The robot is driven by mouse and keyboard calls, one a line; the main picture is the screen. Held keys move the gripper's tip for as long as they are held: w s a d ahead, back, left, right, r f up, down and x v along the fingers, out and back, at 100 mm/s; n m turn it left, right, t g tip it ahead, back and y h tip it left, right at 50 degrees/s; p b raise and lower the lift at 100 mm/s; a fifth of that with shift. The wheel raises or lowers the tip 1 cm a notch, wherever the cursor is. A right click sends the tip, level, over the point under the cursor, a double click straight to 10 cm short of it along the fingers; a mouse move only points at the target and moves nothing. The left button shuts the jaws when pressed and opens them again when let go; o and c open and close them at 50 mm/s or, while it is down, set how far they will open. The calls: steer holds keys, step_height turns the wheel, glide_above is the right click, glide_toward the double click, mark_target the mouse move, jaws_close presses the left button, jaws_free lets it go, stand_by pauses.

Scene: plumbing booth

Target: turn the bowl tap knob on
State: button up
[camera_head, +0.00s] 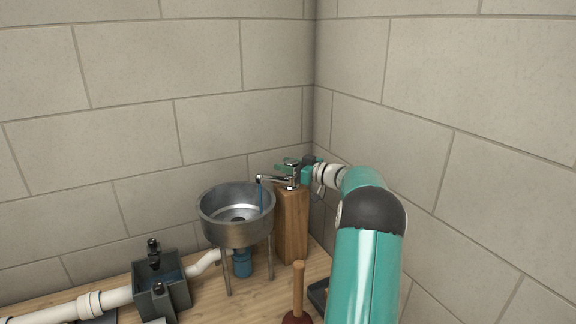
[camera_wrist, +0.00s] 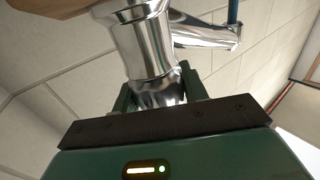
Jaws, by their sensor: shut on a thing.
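The chrome bowl tap (camera_head: 292,183) stands on a wooden post (camera_head: 291,225), with its spout reaching left over the metal bowl (camera_head: 236,231). A blue stream (camera_head: 261,197) runs from the spout down into the bowl. My gripper (camera_head: 290,166) is at the top of the tap, coming in from the right. In the wrist view my green fingers (camera_wrist: 157,88) are on both sides of the shiny tap knob (camera_wrist: 160,95) and shut on it. The tap body (camera_wrist: 146,45) and spout (camera_wrist: 205,32) show beyond, with the blue stream (camera_wrist: 232,10) at the spout's end.
Walls meet in a corner close behind the tap. A plunger (camera_head: 298,285) stands on the wooden floor in front of the post. A dark grey box (camera_head: 176,299) with a black fitting and a white pipe (camera_head: 95,303) lie left of the bowl.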

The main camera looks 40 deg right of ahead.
mark_target(286, 161)
steer(key=shift+a+n+g+y, duration=0.15)
steer(key=shift+n+g+y, duration=0.65)
steer(key=shift+n+y, duration=0.8)
steer(key=shift+y, duration=0.5)
steer(key=o, duration=1)
steer(key=shift+r, duration=0.15)
steer(key=shift+r, duration=0.35)
step_height(286, 161, up, 3)
steer(key=shift+s+a+f, duration=0.1)
steer(key=shift+a+f, duration=0.05)
steer(key=s+a+r, duration=0.8)
steer(key=s+r, duration=0.1)
steer(key=s, duration=0.1)
steer(key=shift+s+a+r, duration=0.2)
steer(key=shift+s+a, duration=0.15)
